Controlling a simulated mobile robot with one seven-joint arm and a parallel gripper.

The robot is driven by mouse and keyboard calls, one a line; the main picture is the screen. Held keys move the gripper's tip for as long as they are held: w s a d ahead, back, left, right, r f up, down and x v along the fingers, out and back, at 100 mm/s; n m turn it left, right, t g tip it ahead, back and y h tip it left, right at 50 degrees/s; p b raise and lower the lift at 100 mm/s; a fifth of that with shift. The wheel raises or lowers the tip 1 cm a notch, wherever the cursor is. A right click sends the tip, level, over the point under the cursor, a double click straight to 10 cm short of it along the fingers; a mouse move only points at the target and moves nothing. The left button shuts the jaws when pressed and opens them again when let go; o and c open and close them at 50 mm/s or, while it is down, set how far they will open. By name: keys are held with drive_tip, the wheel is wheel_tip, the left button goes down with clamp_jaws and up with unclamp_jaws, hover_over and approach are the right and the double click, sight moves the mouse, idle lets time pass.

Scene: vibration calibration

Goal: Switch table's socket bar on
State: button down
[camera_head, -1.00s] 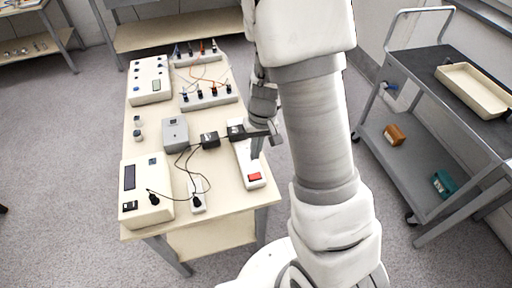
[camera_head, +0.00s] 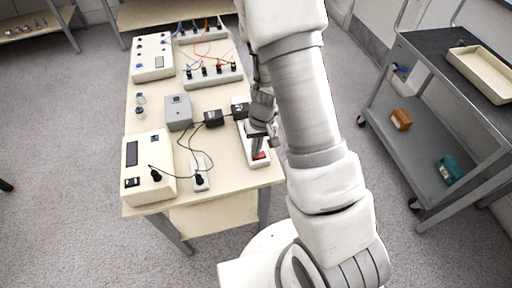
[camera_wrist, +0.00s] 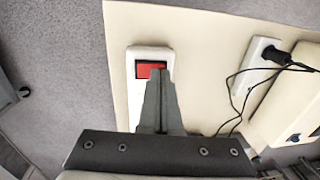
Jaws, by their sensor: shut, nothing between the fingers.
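The white socket bar (camera_head: 262,164) lies along the right edge of the cream table (camera_head: 226,180), with a red switch (camera_head: 260,155) at its near end. In the wrist view the bar (camera_wrist: 150,53) runs under my fingers, and the red switch (camera_wrist: 147,70) shows just beyond and left of the tips. My gripper (camera_head: 260,148) is shut and empty, pointing down over the switch end; it also shows in the wrist view (camera_wrist: 160,76). The fingers cover part of the switch and bar. I cannot tell whether the tips touch the switch or which way it is set.
A black adapter (camera_head: 214,118) with a cable lies left of the bar. A grey box (camera_head: 179,112), a cream meter unit (camera_head: 150,168) and a small white socket piece (camera_head: 200,172) stand on the table. A grey cart (camera_head: 430,125) stands to the right, with floor between.

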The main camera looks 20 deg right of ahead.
sight(262, 154)
drive_tip(key=shift+s+a+f+h+p, duration=0.1)
drive_tip(key=shift+a+f+h+p, duration=0.1)
drive_tip(key=shift+h+p, duration=0.35)
drive_tip(key=shift+f, duration=0.2)
drive_tip(key=shift+d, duration=0.15)
drive_tip(key=shift+s+d+r+b, duration=0.1)
drive_tip(key=shift+d+b, duration=0.3)
drive_tip(key=shift+d, duration=0.5)
wheel_tip(262, 154, up, 14)
drive_tip(key=p, duration=0.4)
drive_tip(key=shift+d+r+p, duration=0.15)
drive_tip(key=shift+d+p, duration=0.1)
drive_tip(key=shift+p, duration=0.15)
drive_tip(key=shift+w, duration=0.2)
